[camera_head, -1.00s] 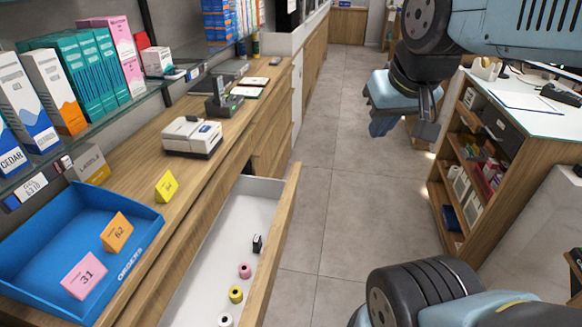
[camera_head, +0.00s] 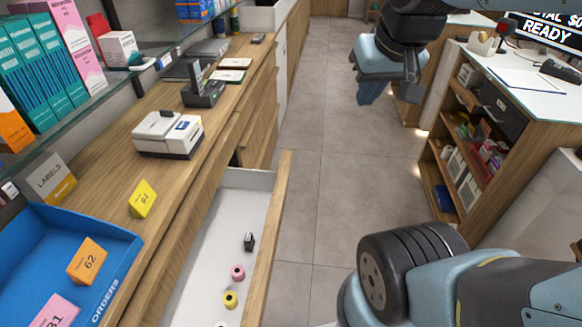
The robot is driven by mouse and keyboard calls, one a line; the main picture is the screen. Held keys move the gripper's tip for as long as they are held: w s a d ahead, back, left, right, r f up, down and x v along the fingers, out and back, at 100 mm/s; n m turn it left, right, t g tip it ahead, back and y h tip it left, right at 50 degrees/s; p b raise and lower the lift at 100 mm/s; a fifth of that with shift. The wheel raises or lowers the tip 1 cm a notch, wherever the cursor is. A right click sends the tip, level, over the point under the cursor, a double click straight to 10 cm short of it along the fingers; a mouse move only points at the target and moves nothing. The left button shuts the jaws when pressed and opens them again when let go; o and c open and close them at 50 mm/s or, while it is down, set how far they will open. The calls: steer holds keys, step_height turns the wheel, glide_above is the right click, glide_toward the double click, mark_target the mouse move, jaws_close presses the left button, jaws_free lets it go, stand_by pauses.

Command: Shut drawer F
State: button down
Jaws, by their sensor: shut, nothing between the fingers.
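An open drawer (camera_head: 269,230) sticks out from the left counter into the aisle. It has a white inside and a wooden front; no letter shows on it, so I cannot tell from a label that it is drawer F. A small black item (camera_head: 249,242), a pink roll (camera_head: 238,272) and a yellow roll (camera_head: 230,299) lie inside, with part of a white roll at the bottom edge. My gripper (camera_head: 372,92) hangs over the aisle at upper right, beyond the drawer and apart from it. It is shut and empty.
The counter (camera_head: 150,110) carries a blue orders tray (camera_head: 110,240), a yellow card (camera_head: 143,198) and a white printer (camera_head: 168,135). A wooden shelf unit (camera_head: 472,165) stands on the right. The grey floor (camera_head: 320,160) between is clear.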

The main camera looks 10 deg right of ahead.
steer(key=w+d+f+m+g+y, duration=0.3)
steer(key=w+f+m+g+y, duration=0.45)
steer(key=w+f, duration=1.35)
steer(key=w+d+f+m+t+y, duration=0.25)
steer(key=f+m, duration=0.25)
steer(key=f, duration=0.5)
steer(key=w+d+f+m+t+y, duration=0.2)
steer(key=w+f+m+t+y, duration=0.15)
steer(key=f, duration=0.75)
steer(key=w+d+f+m+t+y, duration=0.2)
steer(key=w+f+m+y, duration=0.15)
steer(key=f+m, duration=0.45)
steer(key=w+a+f+n, duration=0.2)
steer(key=w+a, duration=0.2)
steer(key=a, duration=0.9)
steer(key=shift+w+a+f, duration=0.1)
steer(key=shift+a, duration=0.1)
